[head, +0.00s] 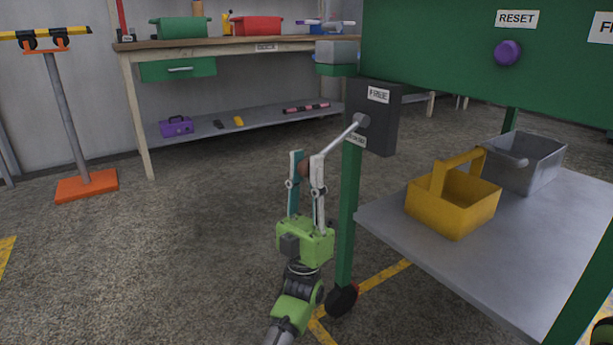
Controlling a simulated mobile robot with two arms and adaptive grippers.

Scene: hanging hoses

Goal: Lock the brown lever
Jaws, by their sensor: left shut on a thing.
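The lever's grey rod (340,138) comes out of a dark box (385,130) on the green post and slants down to the left. Its brown knob (305,170) is partly hidden between the fingers of my left gripper (305,165). That gripper reaches up from below, and its fingers are shut on the knob. The box has a FREE label (378,95) above the pivot. A second label (356,139) below the pivot is partly covered and too small to read. My right gripper is not in view.
The green post (347,215) stands just right of my left gripper. A grey shelf (450,270) holds a yellow carrier (455,205) and a metal bin (525,163). A green panel (440,40) is above. A workbench (220,43) stands behind.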

